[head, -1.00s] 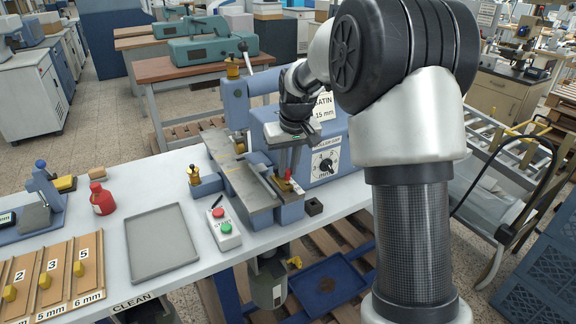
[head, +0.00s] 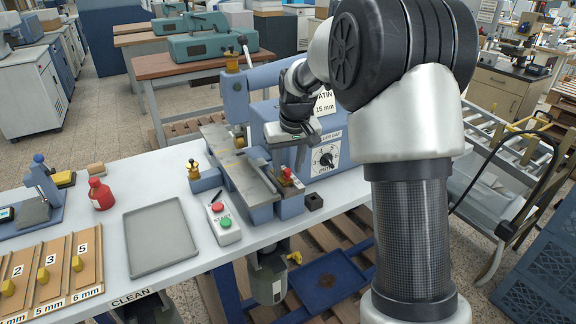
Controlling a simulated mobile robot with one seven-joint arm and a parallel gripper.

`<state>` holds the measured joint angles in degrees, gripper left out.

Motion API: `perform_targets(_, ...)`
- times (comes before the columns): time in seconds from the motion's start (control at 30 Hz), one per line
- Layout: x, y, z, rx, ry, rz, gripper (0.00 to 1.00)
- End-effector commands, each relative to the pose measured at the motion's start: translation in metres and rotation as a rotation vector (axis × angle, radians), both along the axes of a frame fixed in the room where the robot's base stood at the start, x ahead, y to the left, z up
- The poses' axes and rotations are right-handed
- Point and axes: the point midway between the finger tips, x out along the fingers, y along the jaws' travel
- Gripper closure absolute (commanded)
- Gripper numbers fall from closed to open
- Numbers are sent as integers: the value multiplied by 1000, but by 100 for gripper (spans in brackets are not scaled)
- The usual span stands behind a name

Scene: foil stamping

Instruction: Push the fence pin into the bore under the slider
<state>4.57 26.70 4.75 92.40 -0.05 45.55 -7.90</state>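The blue stamping press (head: 236,100) stands on the white table with a flat grey metal bed. A slider with a red top (head: 287,173) sits at the bed's right end, on a blue block. My gripper (head: 300,162) points down just above and behind this red-topped part. Its fingers are small and partly hidden, so I cannot tell whether they are open or hold anything. I cannot make out the fence pin or the bore. A brass-coloured knob (head: 193,170) stands at the bed's left end.
A control box (head: 223,223) with red and green buttons stands in front of the press. A grey tray (head: 160,240), a red bottle (head: 101,195) and a wooden rack (head: 56,276) lie to the left.

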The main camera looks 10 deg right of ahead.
Motion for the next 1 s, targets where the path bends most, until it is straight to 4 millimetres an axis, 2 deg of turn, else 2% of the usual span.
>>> perform_targets(0.17,-1,0,5,0,-2,0,62)
perform_targets(0.27,-3,-1,18,0,-4,0,62)
perform_targets(0.7,-31,-4,118,0,-5,-1,62)
perform_targets(0.9,-41,-6,152,0,-3,-1,62)
perform_targets(1.0,-44,-6,162,0,-1,-1,62)
